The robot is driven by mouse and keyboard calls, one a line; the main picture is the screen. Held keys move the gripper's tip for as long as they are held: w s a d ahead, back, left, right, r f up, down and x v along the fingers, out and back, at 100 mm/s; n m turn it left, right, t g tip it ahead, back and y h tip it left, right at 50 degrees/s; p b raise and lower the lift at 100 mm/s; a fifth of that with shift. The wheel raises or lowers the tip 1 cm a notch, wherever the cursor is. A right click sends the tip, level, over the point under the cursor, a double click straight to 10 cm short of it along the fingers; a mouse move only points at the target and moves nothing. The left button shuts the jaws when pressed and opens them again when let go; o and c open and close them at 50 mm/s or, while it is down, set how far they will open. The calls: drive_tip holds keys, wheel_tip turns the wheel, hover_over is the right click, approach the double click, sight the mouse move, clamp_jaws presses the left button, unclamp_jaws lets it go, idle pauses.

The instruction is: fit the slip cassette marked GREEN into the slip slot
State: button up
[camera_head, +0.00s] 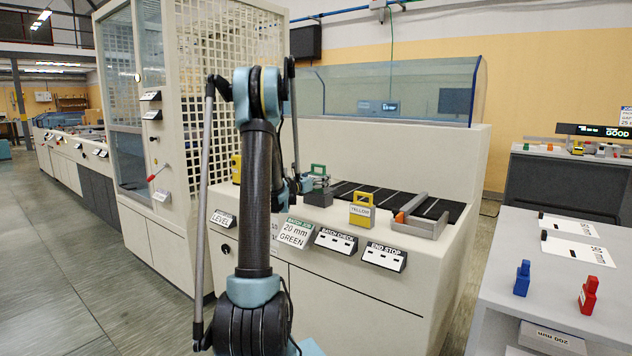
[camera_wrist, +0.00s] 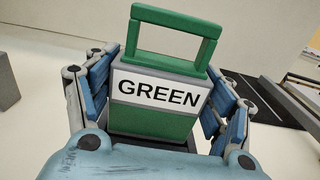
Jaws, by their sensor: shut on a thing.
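The green cassette (camera_wrist: 155,122) has a green handle and a white label reading GREEN. My gripper (camera_wrist: 160,110) is shut on it, with blue fingers at both sides, and the cassette looks upright. In the head view the green cassette (camera_head: 318,169) shows just right of my arm, above the machine's top, with my gripper (camera_head: 303,185) at its left side. A dark grey block (camera_head: 319,198) is directly below it. I cannot tell whether this is the slip slot, or whether the cassette's lower end is inside it.
A yellow cassette (camera_head: 361,211) stands on the machine's front edge, near a dark belt (camera_head: 372,194) and a grey-orange guide (camera_head: 418,226). Another yellow object (camera_head: 236,168) is left of my arm. A blue cassette (camera_head: 522,278) and a red one (camera_head: 588,296) stand on the right-hand table (camera_head: 555,270).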

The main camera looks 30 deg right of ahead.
drive_tip(key=shift+f, duration=2)
drive_tip(key=o, duration=1.4)
drive_tip(key=v, duration=1.2)
